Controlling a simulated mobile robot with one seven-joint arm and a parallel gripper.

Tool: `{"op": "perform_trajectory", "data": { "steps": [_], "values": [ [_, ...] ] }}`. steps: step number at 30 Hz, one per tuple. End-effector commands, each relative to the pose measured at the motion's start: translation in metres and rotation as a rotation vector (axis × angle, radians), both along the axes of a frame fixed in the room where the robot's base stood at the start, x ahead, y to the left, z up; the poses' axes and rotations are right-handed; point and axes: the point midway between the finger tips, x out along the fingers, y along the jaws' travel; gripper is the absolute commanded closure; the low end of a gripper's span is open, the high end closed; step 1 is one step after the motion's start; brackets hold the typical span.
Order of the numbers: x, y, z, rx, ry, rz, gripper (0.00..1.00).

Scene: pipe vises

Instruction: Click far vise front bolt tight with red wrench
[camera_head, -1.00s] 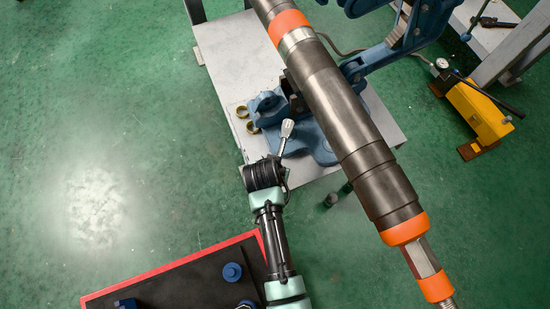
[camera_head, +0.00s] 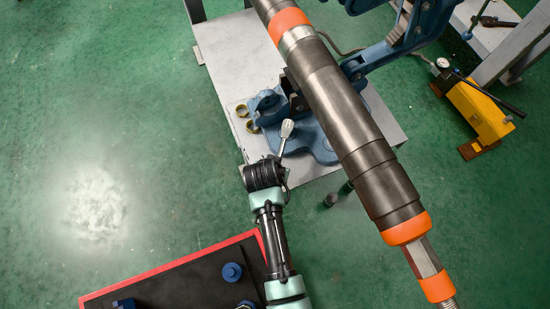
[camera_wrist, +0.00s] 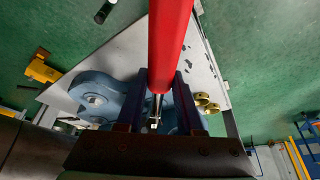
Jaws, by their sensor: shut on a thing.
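In the wrist view, my gripper (camera_wrist: 158,98) is shut on the red wrench (camera_wrist: 169,40). The red handle runs from between the two fingers to the top edge of that view. A short silver piece (camera_wrist: 156,108) shows between the fingers. The blue vise (camera_wrist: 93,92) lies beyond the fingertips. In the head view, the end of my arm is beside the blue vise (camera_head: 312,142), at the plate's near edge, left of the pipe. The fingers and red handle do not show there. The front bolt cannot be made out, nor whether the wrench touches it.
A thick dark pipe (camera_head: 345,115) with orange bands crosses above the vise and grey plate (camera_head: 222,62). Brass rings (camera_head: 242,111) lie on the plate's left side. A yellow pump (camera_head: 478,112) stands at right. A red-edged dark table (camera_head: 185,280) is near. Green floor at left is clear.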

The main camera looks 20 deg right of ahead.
Motion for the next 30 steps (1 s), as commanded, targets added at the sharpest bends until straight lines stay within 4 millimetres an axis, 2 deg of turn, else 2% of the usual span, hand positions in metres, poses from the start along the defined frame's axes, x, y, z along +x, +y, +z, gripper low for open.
{"op": "perform_trajectory", "data": {
  "steps": [30],
  "values": [
    [0.0044,0.0077,-0.0021,0.003,0.004,-0.061,1.00]
  ]
}}
